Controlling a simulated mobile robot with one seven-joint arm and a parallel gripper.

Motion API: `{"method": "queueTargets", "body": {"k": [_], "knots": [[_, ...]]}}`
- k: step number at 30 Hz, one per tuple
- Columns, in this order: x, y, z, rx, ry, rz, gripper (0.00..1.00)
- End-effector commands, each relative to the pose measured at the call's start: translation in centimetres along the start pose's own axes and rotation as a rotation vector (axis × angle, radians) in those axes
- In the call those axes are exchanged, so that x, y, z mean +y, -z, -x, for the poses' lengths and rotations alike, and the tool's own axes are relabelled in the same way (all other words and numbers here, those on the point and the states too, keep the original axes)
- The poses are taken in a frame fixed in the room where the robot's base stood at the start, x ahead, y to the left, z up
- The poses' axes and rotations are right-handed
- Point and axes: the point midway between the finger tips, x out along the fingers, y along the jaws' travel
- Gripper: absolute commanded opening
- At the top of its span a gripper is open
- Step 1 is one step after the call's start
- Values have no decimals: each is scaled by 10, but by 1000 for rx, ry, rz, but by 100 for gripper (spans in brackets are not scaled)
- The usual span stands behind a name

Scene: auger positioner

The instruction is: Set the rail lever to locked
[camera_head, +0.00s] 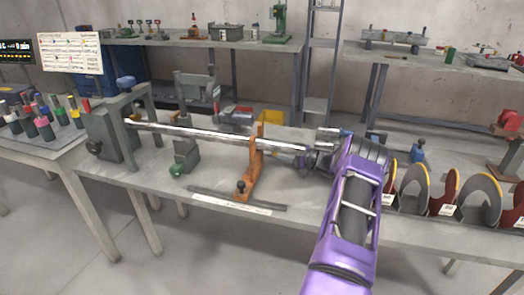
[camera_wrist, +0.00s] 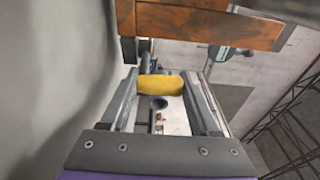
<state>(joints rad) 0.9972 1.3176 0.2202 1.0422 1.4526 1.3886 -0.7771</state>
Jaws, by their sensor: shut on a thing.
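The positioner stands on the workbench, with a long metal shaft (camera_head: 215,138) running from a grey housing (camera_head: 110,135) at left to the right. An orange bracket (camera_head: 255,165) with a dark knob (camera_head: 240,187) at its foot supports the shaft; an orange part (camera_wrist: 205,22) also crosses the top of the wrist view. My gripper (camera_head: 318,158) is at the right end of the shaft, partly hidden by my purple arm. In the wrist view my gripper (camera_wrist: 165,92) is shut on a yellow grip (camera_wrist: 160,84), which seems to be the rail lever's handle. Its locked or unlocked marking is not visible.
A dark flat bar (camera_head: 235,199) and a white label strip (camera_head: 230,204) lie at the bench's front edge. Red and grey discs (camera_head: 413,188) stand in a row at right. A green knob (camera_head: 176,170) is left of the bracket.

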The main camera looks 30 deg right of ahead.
Motion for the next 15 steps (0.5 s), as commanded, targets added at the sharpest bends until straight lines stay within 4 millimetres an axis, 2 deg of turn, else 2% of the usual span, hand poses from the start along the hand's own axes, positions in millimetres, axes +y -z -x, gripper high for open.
{"method": "queueTargets", "body": {"k": [10,11,15], "knots": [[-2,2,3,2,0,2,0],[-2,2,3,2,0,2,64],[-1,2,3,1,0,1,89]]}}
